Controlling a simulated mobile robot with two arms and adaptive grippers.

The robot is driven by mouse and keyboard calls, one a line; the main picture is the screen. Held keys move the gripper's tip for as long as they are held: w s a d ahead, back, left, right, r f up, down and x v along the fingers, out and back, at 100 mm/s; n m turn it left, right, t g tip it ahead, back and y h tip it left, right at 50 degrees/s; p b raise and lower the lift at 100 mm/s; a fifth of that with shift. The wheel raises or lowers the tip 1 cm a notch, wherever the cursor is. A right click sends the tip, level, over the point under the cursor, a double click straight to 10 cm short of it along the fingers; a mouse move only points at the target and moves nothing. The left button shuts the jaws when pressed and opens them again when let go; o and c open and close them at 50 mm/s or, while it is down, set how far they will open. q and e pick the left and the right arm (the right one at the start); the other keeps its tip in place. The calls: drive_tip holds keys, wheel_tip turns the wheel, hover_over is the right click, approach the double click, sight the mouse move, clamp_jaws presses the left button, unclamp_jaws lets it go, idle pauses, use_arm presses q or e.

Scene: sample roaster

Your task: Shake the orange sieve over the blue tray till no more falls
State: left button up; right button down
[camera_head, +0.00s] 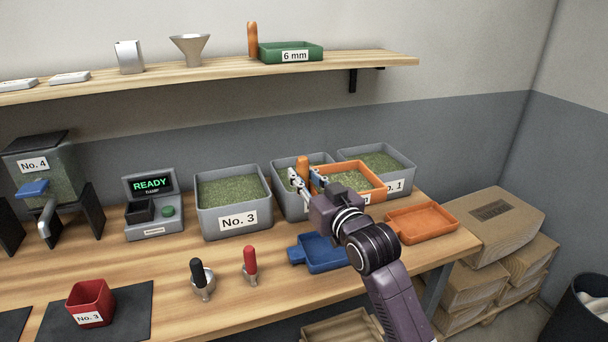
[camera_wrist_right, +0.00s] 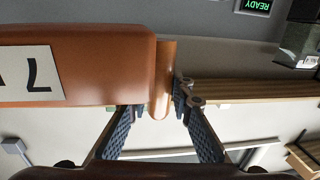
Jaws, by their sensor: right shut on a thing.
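My right gripper (camera_head: 306,178) is shut on the upright orange handle of the orange sieve (camera_head: 376,193). The sieve has greenish beans inside and looks roughly level. In the head view it overlaps the grey bins at the back; its exact height is unclear. In the right wrist view the sieve's labelled side (camera_wrist_right: 100,62) is close, with the handle between the fingers (camera_wrist_right: 160,112). The blue tray (camera_head: 301,254) lies on the bench, nearer the front than the sieve appears, its right side hidden by my right arm. No falling beans show. My left gripper is out of view.
Grey bins of green beans line the back, including No. 3 (camera_head: 237,221) and No. 1 (camera_head: 408,181). An orange tray (camera_head: 428,233) lies at the bench's right end. Black-handled (camera_head: 197,272) and red-handled (camera_head: 250,260) tools stand left of the blue tray. A shelf (camera_head: 220,75) runs above.

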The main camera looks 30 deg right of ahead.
drive_tip(key=a+f+b, duration=0.3)
drive_tip(key=f+b, duration=0.3)
drive_tip(key=f, duration=0.6)
drive_tip(key=shift+w, duration=0.4)
idle(2.6)
drive_tip(key=shift+f, duration=0.15)
idle(0.5)
